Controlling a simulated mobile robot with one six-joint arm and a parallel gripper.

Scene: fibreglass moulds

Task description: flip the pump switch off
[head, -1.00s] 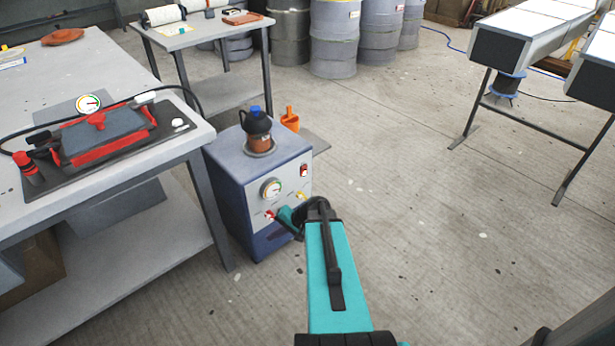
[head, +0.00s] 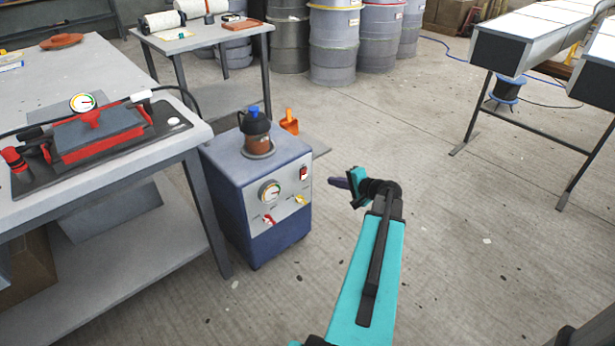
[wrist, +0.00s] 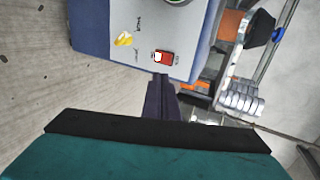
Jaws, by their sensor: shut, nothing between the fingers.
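The pump (head: 255,195) is a blue box with a grey front panel, standing on the floor beside the workbench. Its red rocker switch (head: 304,173) is at the upper right of the panel, and it also shows in the wrist view (wrist: 163,57), part red and part white. The panel also carries a gauge (head: 270,192), a red valve handle (head: 268,220) and a yellow valve handle (head: 301,200). My gripper (head: 335,182) is shut and empty, to the right of the pump with its tips pointing towards the panel. In the wrist view the closed fingers (wrist: 161,80) appear just below the switch; contact is not visible.
The workbench (head: 105,165) with a red-edged mould (head: 98,135) stands left of the pump. Drums (head: 334,45) and a small table (head: 200,38) stand further back.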

